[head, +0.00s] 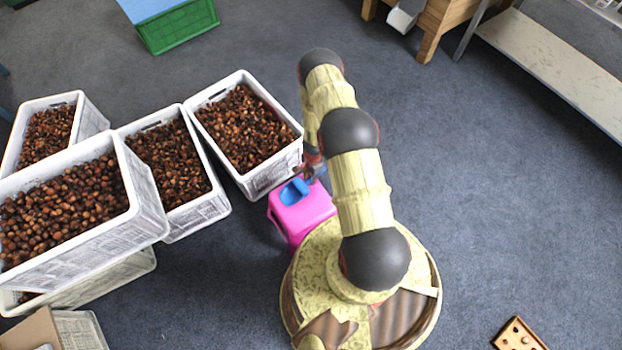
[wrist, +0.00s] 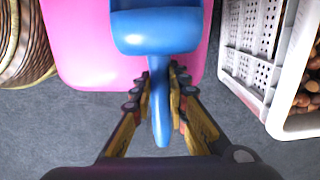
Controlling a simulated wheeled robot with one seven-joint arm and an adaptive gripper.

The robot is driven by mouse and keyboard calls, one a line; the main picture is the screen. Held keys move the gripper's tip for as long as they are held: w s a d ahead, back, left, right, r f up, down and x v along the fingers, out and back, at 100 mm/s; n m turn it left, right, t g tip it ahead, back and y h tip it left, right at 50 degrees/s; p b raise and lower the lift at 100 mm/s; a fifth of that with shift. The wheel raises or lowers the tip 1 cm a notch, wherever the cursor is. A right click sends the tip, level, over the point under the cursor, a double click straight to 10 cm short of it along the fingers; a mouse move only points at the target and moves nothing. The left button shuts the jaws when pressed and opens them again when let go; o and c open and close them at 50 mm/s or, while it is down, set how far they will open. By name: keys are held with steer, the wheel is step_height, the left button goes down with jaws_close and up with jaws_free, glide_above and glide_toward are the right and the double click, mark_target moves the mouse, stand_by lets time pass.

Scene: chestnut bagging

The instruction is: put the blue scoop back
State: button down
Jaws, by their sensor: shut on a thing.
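The blue scoop (head: 294,191) is over the top of a pink stool-like block (head: 306,212) beside my base. In the wrist view the scoop's bowl (wrist: 157,30) lies over the pink surface (wrist: 80,50), and its handle points back between my fingers. My gripper (wrist: 162,98) is shut on the handle, with a finger on each side. In the head view my gripper (head: 311,170) is small and partly hidden by my arm. I cannot tell whether the scoop touches the pink top.
A white crate of chestnuts (head: 262,185) stands close by the pink block; its wall (wrist: 250,65) shows at right in the wrist view. Several more chestnut crates stand at left. A green box (head: 180,30) is at the back. The carpet at right is mostly clear.

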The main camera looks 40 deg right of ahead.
steer(key=shift+f, duration=0.2)
steer(key=c, duration=1.7)
jaws_free()
steer(key=shift+c, duration=0.2)
steer(key=shift+r, duration=0.2)
